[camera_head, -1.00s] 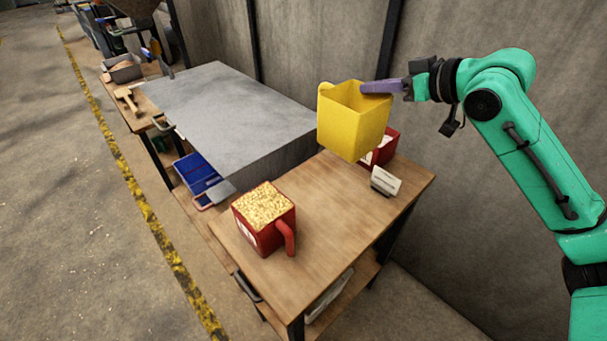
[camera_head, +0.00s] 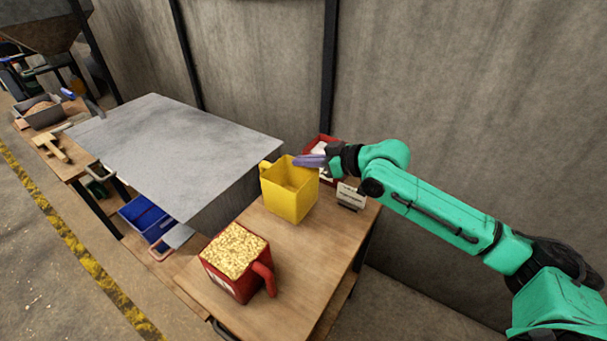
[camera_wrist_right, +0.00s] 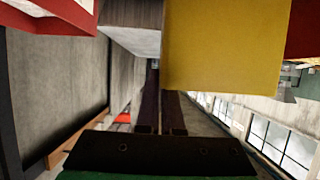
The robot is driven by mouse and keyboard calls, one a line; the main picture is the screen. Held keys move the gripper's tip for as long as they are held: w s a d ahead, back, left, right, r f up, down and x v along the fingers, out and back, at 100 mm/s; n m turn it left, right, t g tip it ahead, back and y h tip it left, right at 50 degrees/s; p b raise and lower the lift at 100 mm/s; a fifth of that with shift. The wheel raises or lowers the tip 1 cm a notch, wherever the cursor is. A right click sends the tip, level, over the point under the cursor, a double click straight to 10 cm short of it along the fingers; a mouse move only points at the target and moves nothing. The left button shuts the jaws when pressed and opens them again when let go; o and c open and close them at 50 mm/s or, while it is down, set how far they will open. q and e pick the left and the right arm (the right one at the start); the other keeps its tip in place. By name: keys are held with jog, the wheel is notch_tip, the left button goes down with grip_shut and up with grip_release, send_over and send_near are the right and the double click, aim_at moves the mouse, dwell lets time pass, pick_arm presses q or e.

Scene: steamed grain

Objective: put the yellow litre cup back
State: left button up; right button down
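The yellow litre cup (camera_head: 288,200) is upright over the middle of the small wooden table, its open top empty as far as I can see. My right gripper (camera_head: 312,160) has its purple fingers at the cup's right rim and is shut on it. Its base is at or just above the tabletop; I cannot tell if it touches. In the right wrist view the cup's yellow wall (camera_wrist_right: 225,45) fills the top right, beside the close-set dark fingers (camera_wrist_right: 160,100). My left gripper is not in view.
A red cup full of grain (camera_head: 226,277) stands in front on the wooden table (camera_head: 290,310). A red container (camera_head: 326,141) with white contents and a small label card (camera_head: 350,197) are behind the yellow cup. A grey slab (camera_head: 170,150) adjoins the table at left.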

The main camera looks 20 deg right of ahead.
aim_at(304, 175)
notch_tip(304, 175, down, 5)
jog(key=shift+r, duration=0.1)
jog(key=c, duration=1.1)
grip_release()
jog(key=shift+r+p, duration=0.1)
jog(key=shift+p, duration=0.2)
